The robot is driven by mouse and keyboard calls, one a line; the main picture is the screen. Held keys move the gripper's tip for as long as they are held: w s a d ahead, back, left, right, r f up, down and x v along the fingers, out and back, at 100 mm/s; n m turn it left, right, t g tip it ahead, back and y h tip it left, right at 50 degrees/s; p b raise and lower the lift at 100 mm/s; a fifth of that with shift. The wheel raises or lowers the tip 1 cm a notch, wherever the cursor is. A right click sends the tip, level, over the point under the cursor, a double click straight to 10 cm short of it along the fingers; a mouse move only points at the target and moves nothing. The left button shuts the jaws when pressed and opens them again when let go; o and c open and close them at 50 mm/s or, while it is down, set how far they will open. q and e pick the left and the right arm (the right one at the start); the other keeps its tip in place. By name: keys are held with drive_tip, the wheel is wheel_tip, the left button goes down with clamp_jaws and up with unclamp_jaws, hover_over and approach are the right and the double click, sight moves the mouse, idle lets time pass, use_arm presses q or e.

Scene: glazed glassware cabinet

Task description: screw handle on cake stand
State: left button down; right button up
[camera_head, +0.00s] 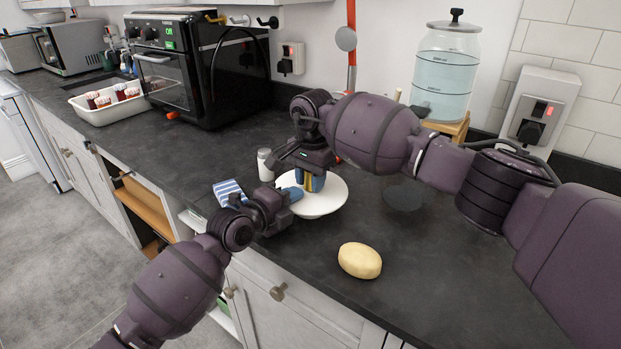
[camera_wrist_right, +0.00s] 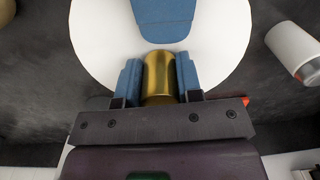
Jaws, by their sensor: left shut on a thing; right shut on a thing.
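The white cake stand (camera_head: 325,203) stands on the dark worktop; its round plate also fills much of the right wrist view (camera_wrist_right: 95,45). My right gripper (camera_head: 313,182) reaches over the plate from above, its blue fingers shut on the brass handle (camera_wrist_right: 160,80). The handle is at the plate's middle in the head view. Whether its lower end touches the plate or is threaded is hidden. My left gripper (camera_head: 292,193) is shut on the cake stand at the plate's left side. One of its blue fingers shows over the plate in the right wrist view (camera_wrist_right: 165,20).
A white shaker (camera_head: 265,165) stands close behind my left gripper. A striped blue cloth (camera_head: 228,191) lies left, at the front edge. A yellow oval item (camera_head: 360,260) lies in front of the stand. A black oven (camera_head: 200,65) and a glass dispenser (camera_head: 446,75) stand farther back.

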use_arm(q)
drive_tip(key=shift+a+f, duration=0.1)
drive_tip(key=shift+f, duration=0.35)
use_arm(e)
drive_tip(key=shift+f+m, duration=0.15)
drive_tip(key=shift+m, duration=1.55)
drive_tip(key=o, duration=1)
drive_tip(key=shift+d, duration=0.1)
drive_tip(key=shift+r, duration=2.3)
drive_tip(key=o, duration=0.6)
drive_tip(key=shift+c, duration=0.2)
wheel_tip(320, 180, up, 12)
drive_tip(key=shift+s+d, duration=0.15)
drive_tip(key=shift+s, duration=0.05)
